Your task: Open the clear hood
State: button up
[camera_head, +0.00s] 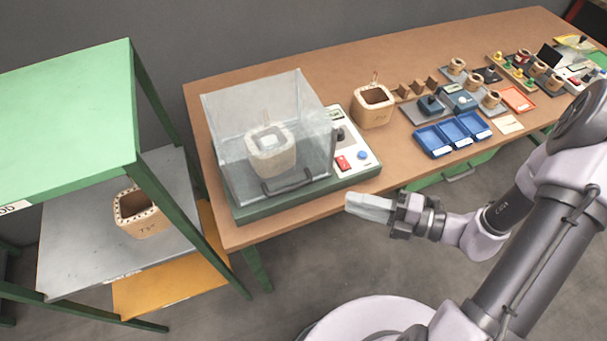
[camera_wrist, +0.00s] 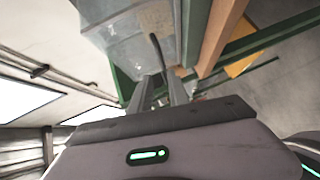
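The clear hood (camera_head: 225,125) is a see-through box standing down on a green base (camera_head: 300,201) at the table's left end. A wooden coil block (camera_head: 272,155) shows inside it. The hood's dark bar handle (camera_head: 288,184) is low on its front face. My gripper (camera_head: 350,205) is in front of the table edge, right of the handle and apart from it. In the wrist view its two fingers (camera_wrist: 160,92) stand apart with nothing between them. The hood (camera_wrist: 125,40) and its dark handle (camera_wrist: 157,52) appear beyond the fingertips.
A control panel (camera_head: 368,172) with red and blue buttons adjoins the hood's right side. A wooden coil box (camera_head: 372,112) and blue trays (camera_head: 433,143) stand farther right. A green shelf rack (camera_head: 135,85) rises close on the left. The floor in front of the table is open.

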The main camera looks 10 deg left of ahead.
aim_at(292, 186)
jog(key=b+x, duration=0.4)
jog(key=x, duration=1.2)
jog(key=shift+s+f, duration=0.1)
grip_shut()
dwell(0.6)
